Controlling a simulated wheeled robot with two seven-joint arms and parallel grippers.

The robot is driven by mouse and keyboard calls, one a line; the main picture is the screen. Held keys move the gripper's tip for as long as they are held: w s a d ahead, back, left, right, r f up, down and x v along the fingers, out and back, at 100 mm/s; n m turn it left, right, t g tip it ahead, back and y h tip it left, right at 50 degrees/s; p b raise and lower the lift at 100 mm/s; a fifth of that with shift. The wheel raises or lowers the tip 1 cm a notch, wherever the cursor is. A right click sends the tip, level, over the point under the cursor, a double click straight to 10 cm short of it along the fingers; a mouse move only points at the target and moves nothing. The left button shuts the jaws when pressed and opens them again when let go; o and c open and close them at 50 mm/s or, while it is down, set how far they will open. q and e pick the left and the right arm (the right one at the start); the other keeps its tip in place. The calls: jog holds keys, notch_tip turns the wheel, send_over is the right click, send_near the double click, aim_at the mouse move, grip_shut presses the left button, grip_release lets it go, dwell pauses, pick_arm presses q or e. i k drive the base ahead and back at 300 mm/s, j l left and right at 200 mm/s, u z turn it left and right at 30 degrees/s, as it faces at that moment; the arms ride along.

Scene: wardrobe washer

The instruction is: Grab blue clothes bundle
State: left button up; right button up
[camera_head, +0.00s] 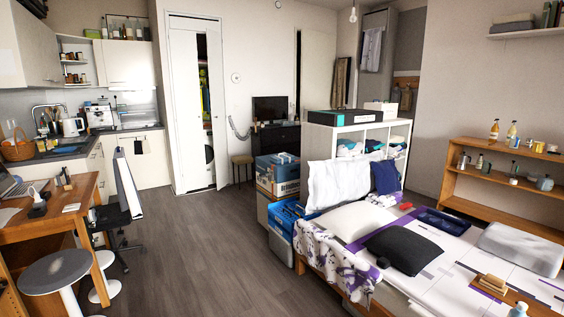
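A white cube shelf (320,143) stands behind the head of the bed. Its upper compartments hold folded clothes: a blue bundle (374,146) in the middle one, a white and blue-green bundle (349,150) in the left one, and a pale one (396,140) in the right one. They are small and partly shaded in the view, so their exact shape cannot be told. Pillows on the bed hide the lower part of the shelf. Neither of my grippers is in view.
The bed (345,290) with pillows and a dark blue tray (442,221) fills the right foreground. Blue boxes (278,174) are stacked left of the shelf. A desk (40,220), office chair (118,212) and stool (54,272) stand at left. The wooden floor (200,245) between is clear.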

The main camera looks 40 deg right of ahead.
aim_at(278, 160)
jog(key=i+l+z, duration=0.2)
jog(key=i, duration=0.9)
jog(key=i+z, duration=0.15)
jog(key=i, duration=1.7)
jog(key=i+j, duration=0.1)
jog(key=i, duration=0.6)
jog(key=i+z, duration=0.1)
jog(key=i, duration=0.65)
